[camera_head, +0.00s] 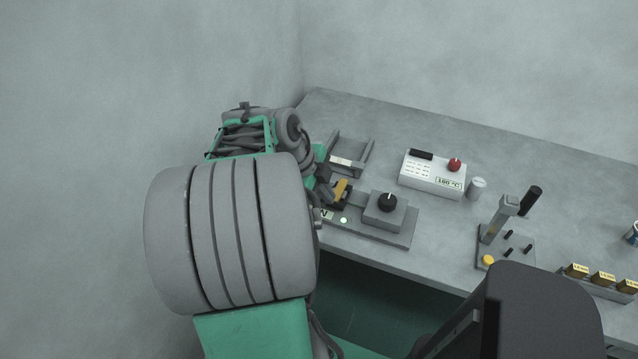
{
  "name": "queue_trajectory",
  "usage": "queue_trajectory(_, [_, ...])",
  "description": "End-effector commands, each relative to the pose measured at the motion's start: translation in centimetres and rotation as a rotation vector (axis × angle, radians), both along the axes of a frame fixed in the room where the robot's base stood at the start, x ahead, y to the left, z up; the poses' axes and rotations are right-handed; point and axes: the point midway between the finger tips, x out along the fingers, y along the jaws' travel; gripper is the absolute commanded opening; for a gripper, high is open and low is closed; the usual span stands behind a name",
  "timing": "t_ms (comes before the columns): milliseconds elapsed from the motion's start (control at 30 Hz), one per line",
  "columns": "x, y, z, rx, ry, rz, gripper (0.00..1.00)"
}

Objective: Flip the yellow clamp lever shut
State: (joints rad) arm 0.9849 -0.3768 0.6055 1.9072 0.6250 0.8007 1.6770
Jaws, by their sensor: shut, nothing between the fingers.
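The yellow clamp lever (341,189) shows as a small yellow-orange piece at the left end of a grey fixture (397,235). It looks tilted up, but its lower end and hinge are hard to make out. My gripper (326,190) is the dark shape just left of the lever, partly hidden by my own arm. It is shut with nothing seen in it. It is close to the lever; I cannot tell whether they touch.
A grey bracket (365,150) stands behind the fixture. A white control box (433,174) with a red knob and a small metal cup (477,188) are to the right. Walls close off the left and back.

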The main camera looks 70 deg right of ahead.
Motion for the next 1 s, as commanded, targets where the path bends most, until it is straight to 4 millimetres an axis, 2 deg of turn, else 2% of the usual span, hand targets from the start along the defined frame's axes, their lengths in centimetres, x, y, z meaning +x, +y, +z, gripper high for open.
queue_trajectory(133, [0.0,1.8,3.4,-0.006,-0.004,0.001,0.00])
queue_trajectory(167, [0.4,2.0,3.8,-0.008,-0.004,0.003,0.00])
queue_trajectory(400, [2.3,4.4,9.2,-0.004,-0.003,0.004,0.00])
queue_trajectory(533, [2.7,5.1,10.9,-0.003,0.000,-0.001,0.00])
queue_trajectory(733, [2.9,5.4,11.3,0.007,0.007,0.021,0.00])
queue_trajectory(867, [2.9,5.1,11.4,0.073,0.088,0.265,0.00])
queue_trajectory(933, [4.1,4.7,11.0,0.135,0.154,0.544,0.00])
queue_trajectory(1000, [5.6,5.0,9.2,0.225,0.238,0.889,0.00])
